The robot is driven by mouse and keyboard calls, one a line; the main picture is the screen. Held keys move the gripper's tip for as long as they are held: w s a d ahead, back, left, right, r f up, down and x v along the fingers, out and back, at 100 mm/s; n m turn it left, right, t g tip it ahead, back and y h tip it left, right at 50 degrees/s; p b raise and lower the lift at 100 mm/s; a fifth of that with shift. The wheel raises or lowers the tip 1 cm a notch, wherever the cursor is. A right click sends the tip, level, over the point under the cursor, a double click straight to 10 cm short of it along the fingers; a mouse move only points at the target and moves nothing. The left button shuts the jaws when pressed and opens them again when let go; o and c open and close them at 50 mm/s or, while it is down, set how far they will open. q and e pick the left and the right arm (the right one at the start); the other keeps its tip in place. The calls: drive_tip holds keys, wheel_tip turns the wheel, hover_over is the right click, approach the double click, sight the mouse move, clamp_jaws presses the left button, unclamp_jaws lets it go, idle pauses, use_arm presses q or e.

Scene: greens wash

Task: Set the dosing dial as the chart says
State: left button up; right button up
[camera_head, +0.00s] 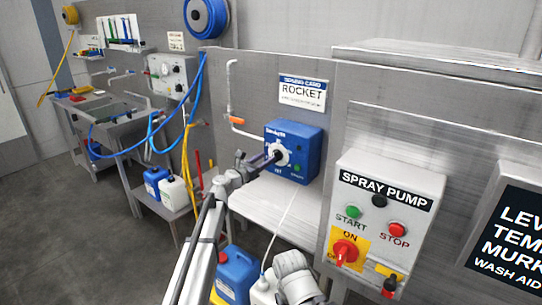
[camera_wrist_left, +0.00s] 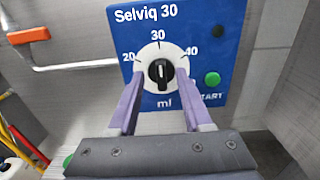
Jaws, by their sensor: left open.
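The blue dosing unit (camera_head: 306,143) is mounted on the grey steel panel, and its face, labelled "Selviq 30", shows in the left wrist view (camera_wrist_left: 215,25). Its black dial knob (camera_wrist_left: 159,73) sits on a white disc, with 20, 30 and 40 around it and "ml" below. The white line on the knob points about straight up, towards 30. My left gripper (camera_wrist_left: 161,82) is open, its purple fingers on either side of the knob; contact cannot be told. In the head view the left gripper (camera_head: 268,160) partly covers the dial. A card reading "ROCKET" (camera_head: 302,93) hangs above; its small print is unreadable.
A green START button (camera_wrist_left: 212,79) is right of the dial. A spray pump box (camera_head: 385,215) stands to the right with buttons and a red switch. A pipe with an orange handle (camera_head: 237,121) is left of the unit. Jugs (camera_head: 236,270) stand below.

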sight(273, 153)
use_arm(q)
drive_tip(key=x, duration=0.4)
clamp_jaws()
idle(0.4)
